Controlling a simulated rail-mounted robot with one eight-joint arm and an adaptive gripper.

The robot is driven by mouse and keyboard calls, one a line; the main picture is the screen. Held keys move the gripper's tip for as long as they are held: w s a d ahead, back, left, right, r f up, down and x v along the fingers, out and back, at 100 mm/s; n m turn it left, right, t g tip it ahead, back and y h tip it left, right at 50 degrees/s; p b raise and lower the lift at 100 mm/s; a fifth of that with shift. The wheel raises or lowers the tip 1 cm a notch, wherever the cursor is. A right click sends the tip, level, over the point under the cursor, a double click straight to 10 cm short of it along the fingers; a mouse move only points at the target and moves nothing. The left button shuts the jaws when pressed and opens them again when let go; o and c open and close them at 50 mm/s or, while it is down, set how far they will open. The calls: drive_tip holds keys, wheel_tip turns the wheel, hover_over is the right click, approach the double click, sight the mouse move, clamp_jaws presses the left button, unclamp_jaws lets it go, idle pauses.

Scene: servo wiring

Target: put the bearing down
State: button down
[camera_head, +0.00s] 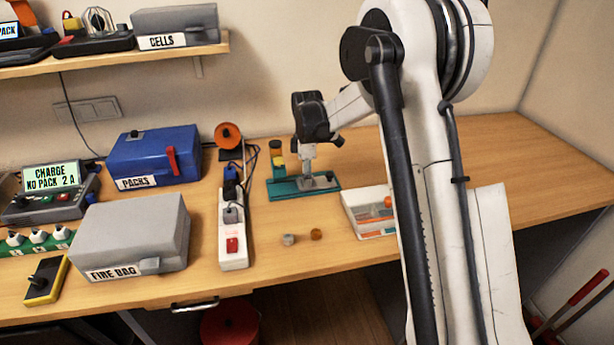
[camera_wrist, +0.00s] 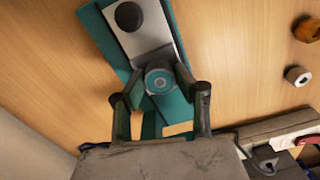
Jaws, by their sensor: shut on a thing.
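The bearing (camera_wrist: 160,82) is a grey ring with a teal-looking centre in the wrist view. My gripper (camera_wrist: 159,78) is shut on it, with a dark finger on each side. Behind it is a teal fixture (camera_wrist: 98,26) with a grey metal plate (camera_wrist: 149,22) and a round black knob (camera_wrist: 128,16). The bearing is over the end of the plate; I cannot tell whether it touches. In the head view my gripper (camera_head: 308,168) points down over the teal fixture (camera_head: 283,190), and the bearing cannot be made out.
A grey nut-like part (camera_head: 288,240) and a brown ring (camera_head: 316,234) lie on the bench in front. A white tray (camera_head: 352,208) with orange parts stands right of the fixture. A power strip (camera_head: 233,255) and a red-orange spool (camera_head: 228,135) stand left. The front bench is mostly clear.

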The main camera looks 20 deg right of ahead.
drive_tip(key=shift+f, duration=0.2)
drive_tip(key=c, duration=1.3)
unclamp_jaws()
drive_tip(key=shift+r, duration=0.1)
drive_tip(key=shift+r, duration=0.1)
